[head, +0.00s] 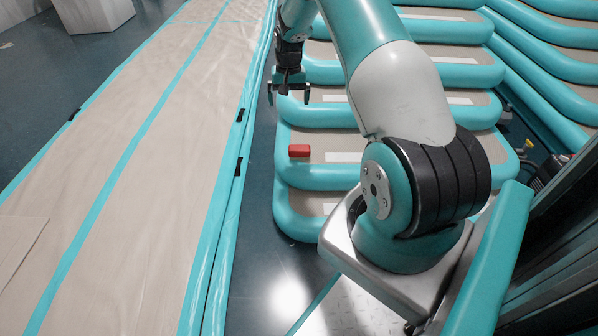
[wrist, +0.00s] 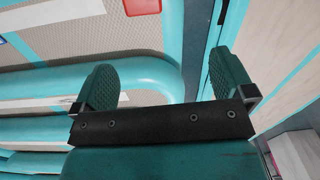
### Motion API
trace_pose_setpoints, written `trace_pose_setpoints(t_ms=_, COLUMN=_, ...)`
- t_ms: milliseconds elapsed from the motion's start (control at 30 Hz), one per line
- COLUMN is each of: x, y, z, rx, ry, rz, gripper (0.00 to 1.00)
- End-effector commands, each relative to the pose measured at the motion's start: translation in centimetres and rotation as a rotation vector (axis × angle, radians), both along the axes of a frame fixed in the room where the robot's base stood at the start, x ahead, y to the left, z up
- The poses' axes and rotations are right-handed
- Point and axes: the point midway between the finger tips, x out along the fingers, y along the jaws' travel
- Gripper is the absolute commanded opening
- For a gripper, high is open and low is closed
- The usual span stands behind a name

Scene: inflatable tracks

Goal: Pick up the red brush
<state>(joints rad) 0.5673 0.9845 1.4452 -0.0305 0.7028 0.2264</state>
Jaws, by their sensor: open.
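The red brush (head: 299,151) shows as a small red block on a beige inflatable step with teal edges, left of my arm in the head view. In the wrist view only part of the red brush (wrist: 142,6) shows, cut off by the top edge. My gripper (head: 289,92) hangs above and beyond the brush in the head view, apart from it. In the wrist view my gripper (wrist: 168,85) has its two fingers spread wide with nothing between them.
Several stacked inflatable steps (head: 330,196) with teal rims lie under and right of my arm. A long beige inflatable track (head: 165,130) with teal stripes runs along the left. A strip of dark floor (head: 255,240) separates them. White blocks (head: 95,12) stand at the far left.

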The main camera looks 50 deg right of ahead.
Motion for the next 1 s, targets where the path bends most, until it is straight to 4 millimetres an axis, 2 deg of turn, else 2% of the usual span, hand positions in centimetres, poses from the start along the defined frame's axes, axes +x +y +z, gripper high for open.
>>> trace_pose_setpoints(t_ms=33, x=-0.4, y=-1.3, z=-3.1, rx=-0.004, ry=0.008, rz=-0.032, gripper=1.0)
trace_pose_setpoints(t_ms=100, x=-0.9, y=-2.6, z=-4.8, rx=-0.01, ry=0.014, rz=-0.064, gripper=1.0)
trace_pose_setpoints(t_ms=333, x=-1.3, y=-3.6, z=-8.4, rx=-0.015, ry=0.022, rz=-0.092, gripper=1.0)
trace_pose_setpoints(t_ms=600, x=-1.3, y=-3.5, z=-14.7, rx=-0.013, ry=0.022, rz=-0.09, gripper=1.0)
trace_pose_setpoints(t_ms=800, x=-1.3, y=-3.5, z=-17.6, rx=-0.013, ry=0.022, rz=-0.09, gripper=1.0)
trace_pose_setpoints(t_ms=1000, x=-1.4, y=-3.4, z=-18.4, rx=-0.015, ry=0.02, rz=-0.09, gripper=1.0)
